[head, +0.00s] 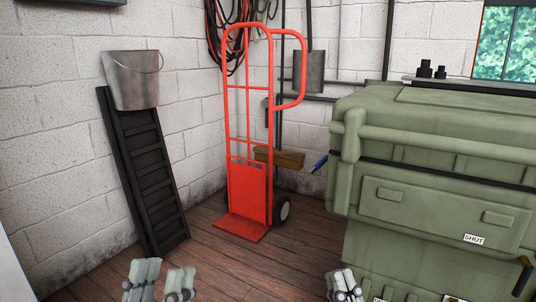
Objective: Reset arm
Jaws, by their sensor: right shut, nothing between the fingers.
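My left gripper (162,272) shows at the bottom edge, left of the middle. Its two pale grey fingers stand apart with a gap between them, and I see nothing held. My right gripper (342,276) is at the bottom edge, right of the middle, in front of the green crate (420,205). Its fingers are together and hold nothing. Both arms behind the grippers are out of the frame.
A red hand truck (247,195) stands in the corner. A metal bucket (131,82) sits atop a black ramp (145,165) leaning on the left wall. The green crate with a "SHUT" label fills the right side. Wooden floor (215,268) is clear between them.

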